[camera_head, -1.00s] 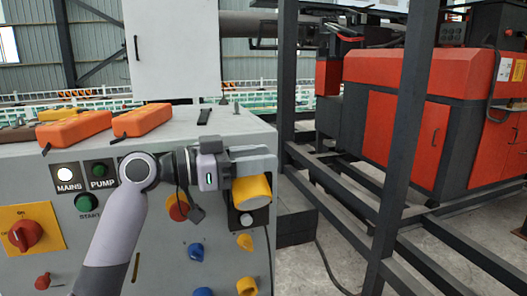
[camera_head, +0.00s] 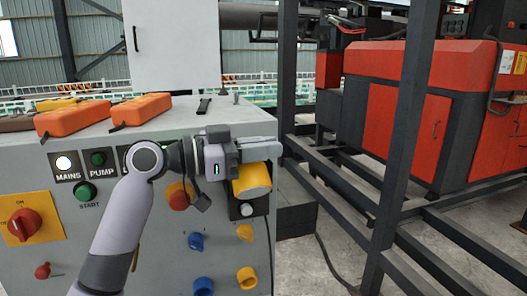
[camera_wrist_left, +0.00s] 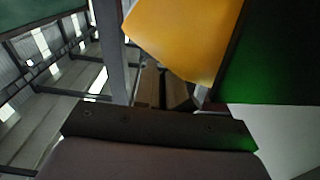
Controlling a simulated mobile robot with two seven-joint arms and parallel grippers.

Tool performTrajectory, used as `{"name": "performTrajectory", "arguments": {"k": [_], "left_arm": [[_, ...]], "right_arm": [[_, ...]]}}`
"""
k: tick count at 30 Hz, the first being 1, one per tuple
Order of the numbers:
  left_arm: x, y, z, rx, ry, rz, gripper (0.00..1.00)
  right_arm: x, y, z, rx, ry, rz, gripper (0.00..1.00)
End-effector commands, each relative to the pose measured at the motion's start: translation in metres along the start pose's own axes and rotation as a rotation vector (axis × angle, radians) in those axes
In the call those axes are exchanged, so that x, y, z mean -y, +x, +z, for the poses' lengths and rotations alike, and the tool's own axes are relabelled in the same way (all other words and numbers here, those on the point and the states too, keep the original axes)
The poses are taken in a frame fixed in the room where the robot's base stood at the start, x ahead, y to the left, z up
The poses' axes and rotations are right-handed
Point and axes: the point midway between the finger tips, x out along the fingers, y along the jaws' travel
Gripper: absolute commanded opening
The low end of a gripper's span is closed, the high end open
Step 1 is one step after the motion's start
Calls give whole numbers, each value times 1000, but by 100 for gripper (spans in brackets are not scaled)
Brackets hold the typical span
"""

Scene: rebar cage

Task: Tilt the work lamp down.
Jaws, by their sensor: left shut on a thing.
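The work lamp appears to be the yellow cylindrical head (camera_head: 252,180) at the right end of the grey control cabinet's front. It also fills the upper middle of the left wrist view (camera_wrist_left: 190,40). My left gripper (camera_head: 258,154) is shut at the top of this yellow head, with its fingers pointing right. The fingers hide the head's upper part and its mount. The head's exact tilt is hard to tell. My right gripper is not in view.
The grey cabinet (camera_head: 105,235) carries a red main switch (camera_head: 24,225), blue and yellow knobs and indicator lights. Orange boxes (camera_head: 72,118) lie on its top. A dark steel frame (camera_head: 403,150) stands to the right, before a red machine (camera_head: 405,130).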

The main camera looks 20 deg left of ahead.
Motion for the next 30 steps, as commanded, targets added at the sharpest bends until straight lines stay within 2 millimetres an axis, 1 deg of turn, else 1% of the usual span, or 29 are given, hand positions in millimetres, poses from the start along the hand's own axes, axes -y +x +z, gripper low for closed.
{"name": "performTrajectory", "arguments": {"k": [1,8,12,15,24,30], "left_arm": [[-2,0,5,-1,29,0,0],[-12,-1,13,-1,204,-1,0],[-19,0,18,0,334,0,0],[-23,-1,22,-1,427,0,0],[-31,0,32,0,673,0,0],[-34,0,37,0,785,1,0]], "right_arm": [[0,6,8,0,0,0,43],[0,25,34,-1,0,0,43],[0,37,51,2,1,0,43],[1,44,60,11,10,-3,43],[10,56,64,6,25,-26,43],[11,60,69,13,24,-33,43]]}}
